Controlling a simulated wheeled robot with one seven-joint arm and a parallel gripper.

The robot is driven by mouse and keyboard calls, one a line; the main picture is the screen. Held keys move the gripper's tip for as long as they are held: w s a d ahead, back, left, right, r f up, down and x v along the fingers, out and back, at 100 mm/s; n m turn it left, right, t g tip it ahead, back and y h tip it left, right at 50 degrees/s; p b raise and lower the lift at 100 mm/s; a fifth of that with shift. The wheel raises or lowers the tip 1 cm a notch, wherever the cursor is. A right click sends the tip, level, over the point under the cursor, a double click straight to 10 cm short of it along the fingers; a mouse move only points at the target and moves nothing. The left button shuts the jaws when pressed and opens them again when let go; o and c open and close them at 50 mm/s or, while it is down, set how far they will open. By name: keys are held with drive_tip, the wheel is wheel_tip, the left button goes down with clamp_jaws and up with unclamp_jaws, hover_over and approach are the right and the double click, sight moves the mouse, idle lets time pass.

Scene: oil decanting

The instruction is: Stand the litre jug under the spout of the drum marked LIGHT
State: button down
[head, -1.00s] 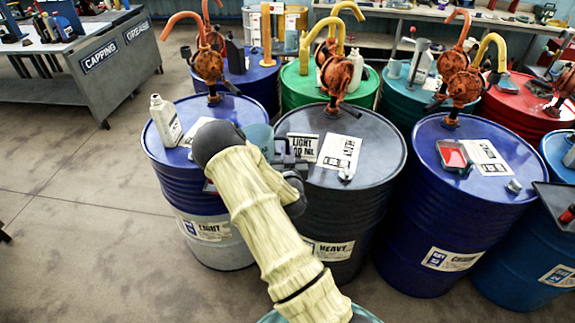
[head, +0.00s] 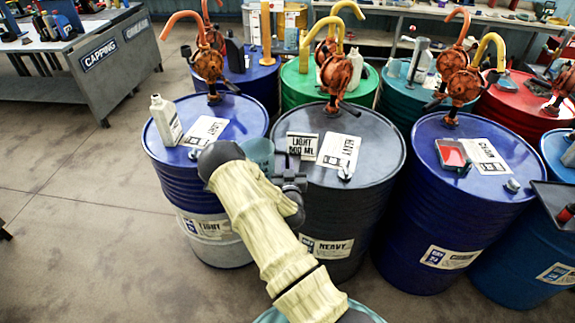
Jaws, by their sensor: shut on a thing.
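The drum marked LIGHT (head: 200,182) is the blue one at left with a pale lower part. An orange hand pump (head: 209,66) stands at its back edge, its spout (head: 180,17) curving over to the left. The litre jug (head: 257,151), bluish and translucent, is at the right side of the drum's top, well right of the spout. My gripper (head: 279,168) is shut on the jug, to its right; my arm hides part of both. I cannot tell whether the jug's base touches the lid.
A white bottle (head: 165,120) and a printed sheet (head: 204,131) are on the LIGHT drum. The dark HEAVY drum (head: 380,170) stands close at right with a card (head: 302,146) reading LIGHT and a sheet. More drums with pumps stand behind and right. Floor at left is clear.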

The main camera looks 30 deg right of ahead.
drive_tip(key=shift+r, duration=0.1)
drive_tip(key=shift+f, duration=0.2)
drive_tip(key=c, duration=1.5)
unclamp_jaws()
drive_tip(key=shift+o, duration=0.2)
drive_tip(key=shift+w, duration=0.1)
drive_tip(key=shift+r, duration=0.1)
